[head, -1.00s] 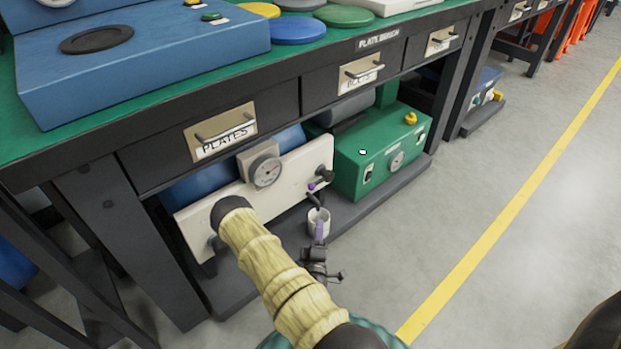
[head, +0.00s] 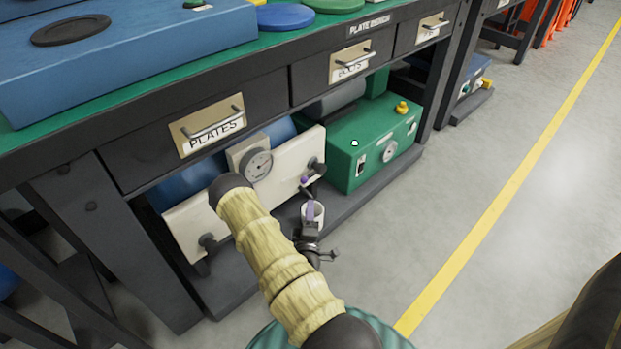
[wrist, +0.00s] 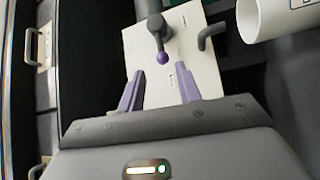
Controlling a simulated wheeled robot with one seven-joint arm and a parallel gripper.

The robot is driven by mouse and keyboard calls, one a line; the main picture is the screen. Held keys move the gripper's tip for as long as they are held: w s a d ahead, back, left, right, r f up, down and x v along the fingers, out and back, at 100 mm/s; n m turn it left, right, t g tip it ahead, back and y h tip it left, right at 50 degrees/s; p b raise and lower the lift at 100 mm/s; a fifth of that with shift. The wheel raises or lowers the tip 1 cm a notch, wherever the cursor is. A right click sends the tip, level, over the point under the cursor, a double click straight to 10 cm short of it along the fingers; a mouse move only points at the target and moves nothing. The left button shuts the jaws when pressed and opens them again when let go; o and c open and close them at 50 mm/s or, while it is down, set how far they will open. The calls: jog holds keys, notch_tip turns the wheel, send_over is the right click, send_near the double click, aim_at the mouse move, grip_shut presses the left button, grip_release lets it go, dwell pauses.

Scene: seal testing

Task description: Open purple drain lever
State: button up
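The purple drain lever (head: 304,180) is a small dark lever with a purple ball tip, low on the right part of a cream panel under the bench. In the wrist view its purple tip (wrist: 162,57) hangs from a grey fitting, just beyond and between my fingertips. My gripper (wrist: 159,70) is open, with two purple fingers apart and nothing between them. In the head view my gripper (head: 311,208) is just below the lever, partly in front of a white cup. I see no contact with the lever.
The white cup (head: 320,214) stands close beside my gripper; it also shows in the wrist view (wrist: 268,20). The cream panel (head: 279,185) carries a round gauge (head: 258,164). A green machine (head: 345,160) stands at right. The bench (head: 150,165) overhangs.

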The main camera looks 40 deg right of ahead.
aim_at(311, 176)
jog(key=b+x, duration=0.5)
jog(key=x, duration=0.8)
jog(key=shift+f+b, duration=0.15)
jog(key=shift+b, duration=0.25)
jog(key=shift+w+d+r, duration=0.2)
jog(key=shift+w+d, duration=0.1)
jog(key=shift+w, duration=0.1)
jog(key=shift+c, duration=0.2)
grip_shut()
